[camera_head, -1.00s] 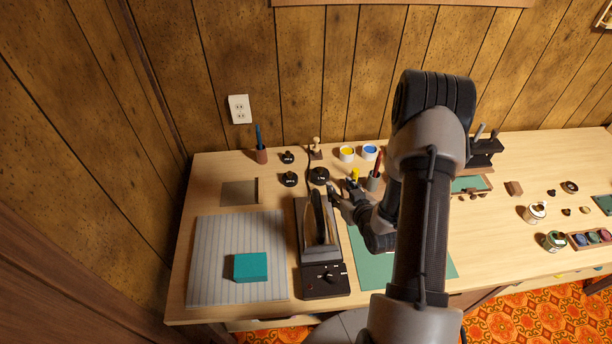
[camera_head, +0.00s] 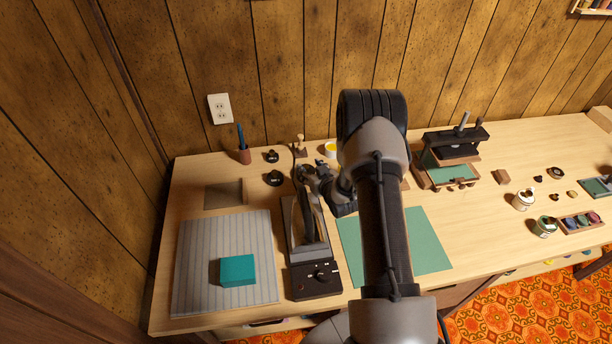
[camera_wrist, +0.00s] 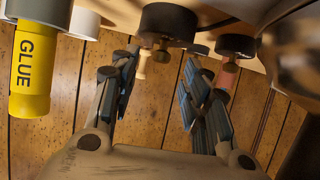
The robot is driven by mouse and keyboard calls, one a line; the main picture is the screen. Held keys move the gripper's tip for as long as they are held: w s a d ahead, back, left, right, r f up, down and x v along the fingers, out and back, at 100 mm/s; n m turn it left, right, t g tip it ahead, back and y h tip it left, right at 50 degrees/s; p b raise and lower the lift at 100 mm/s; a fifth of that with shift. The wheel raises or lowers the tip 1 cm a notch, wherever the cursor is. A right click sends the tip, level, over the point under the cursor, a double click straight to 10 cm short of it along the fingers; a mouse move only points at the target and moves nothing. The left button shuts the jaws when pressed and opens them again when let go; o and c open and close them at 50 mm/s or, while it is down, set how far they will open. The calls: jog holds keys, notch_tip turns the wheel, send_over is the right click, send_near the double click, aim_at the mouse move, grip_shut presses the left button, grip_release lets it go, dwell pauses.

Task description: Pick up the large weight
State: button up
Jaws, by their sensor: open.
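The large weight (camera_wrist: 167,22) is a dark round disc with a small knob. It shows upside down at the top middle of the wrist view, ahead of and between my open fingers, with no visible contact. In the head view my gripper (camera_head: 308,174) covers it. My gripper (camera_wrist: 156,78) is open and empty, with a finger on each side. Two smaller dark weights stand to the left in the head view, one at the back (camera_head: 272,156) and one nearer (camera_head: 274,178). Another dark weight (camera_wrist: 236,45) shows at the right in the wrist view.
A yellow glue bottle (camera_wrist: 32,68) stands close at the left in the wrist view. A tall metal device with a dark control box (camera_head: 316,279) stands just in front of my gripper. A wooden stamp (camera_head: 300,142) and a yellow pot (camera_head: 331,149) are behind. The green mat (camera_head: 427,240) is bare.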

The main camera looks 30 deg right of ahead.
jog(key=x, duration=0.3)
jog(key=shift+s+f+b, duration=0.1)
jog(key=shift+b, duration=0.2)
jog(key=shift+c, duration=0.5)
grip_shut()
jog(key=shift+r, duration=0.2)
dwell(0.3)
